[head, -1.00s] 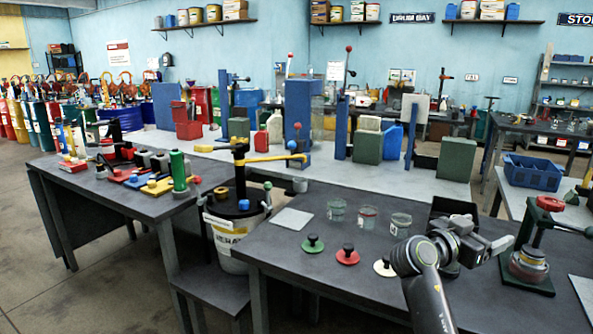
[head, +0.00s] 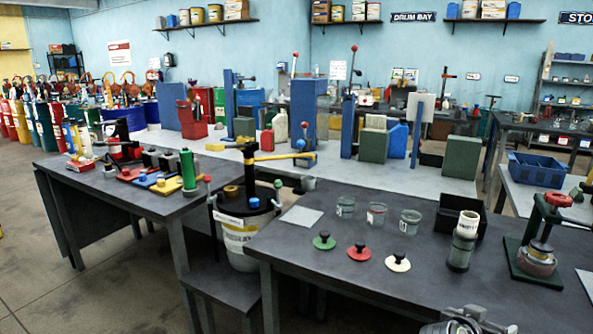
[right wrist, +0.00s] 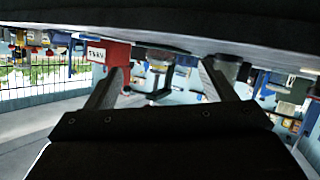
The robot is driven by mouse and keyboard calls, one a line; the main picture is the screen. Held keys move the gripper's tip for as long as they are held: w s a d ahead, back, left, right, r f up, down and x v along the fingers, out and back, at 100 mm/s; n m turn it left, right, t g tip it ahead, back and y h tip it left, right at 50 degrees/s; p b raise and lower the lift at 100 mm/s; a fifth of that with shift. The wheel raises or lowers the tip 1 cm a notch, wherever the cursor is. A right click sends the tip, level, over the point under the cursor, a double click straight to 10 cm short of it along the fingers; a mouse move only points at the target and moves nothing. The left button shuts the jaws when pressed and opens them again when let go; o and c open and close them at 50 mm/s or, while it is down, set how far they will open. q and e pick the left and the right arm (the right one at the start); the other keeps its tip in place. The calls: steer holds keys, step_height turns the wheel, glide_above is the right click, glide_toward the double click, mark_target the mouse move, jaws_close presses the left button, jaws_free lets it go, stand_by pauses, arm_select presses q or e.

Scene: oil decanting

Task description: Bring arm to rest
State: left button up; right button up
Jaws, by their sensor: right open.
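My right gripper (head: 472,324) shows only in part at the bottom edge of the head view, low in front of the dark front table (head: 330,275). In the right wrist view its two fingers (right wrist: 160,85) stand well apart with nothing held between them. Most of my right arm is out of the head view. My left gripper is in neither view now.
The front table carries three clear cups (head: 376,214), green (head: 324,241), red (head: 358,251) and cream (head: 397,261) knobbed discs, a grey cylinder with a white top (head: 462,245) and a green-based press (head: 540,245). A white bucket (head: 237,242) stands left of it.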

steer(key=s+f+n+y, duration=0.2)
steer(key=s+f+y, duration=0.1)
steer(key=s+f, duration=0.45)
steer(key=s+a+f+n+g+y, duration=0.1)
steer(key=s+a+f+n+y, duration=0.15)
steer(key=s, duration=0.55)
steer(key=s+a+f+n+g+y, duration=0.1)
steer(key=s+a+f+n+y, duration=0.15)
steer(key=s, duration=0.55)
steer(key=s+a+f+n+g+y, duration=0.15)
steer(key=s+a+f, duration=0.25)
steer(key=s, duration=0.4)
step_height(320, 180, down, 23)
steer(key=d+g+p, duration=0.1)
steer(key=d+p, duration=0.1)
steer(key=s+a+f+g+y, duration=0.1)
steer(key=s+f, duration=1.3)
steer(key=s, duration=0.1)
steer(key=shift+a+f+p, duration=0.25)
steer(key=shift+a+p, duration=0.05)
steer(key=shift+p, duration=0.15)
steer(key=shift+m+g, duration=0.25)
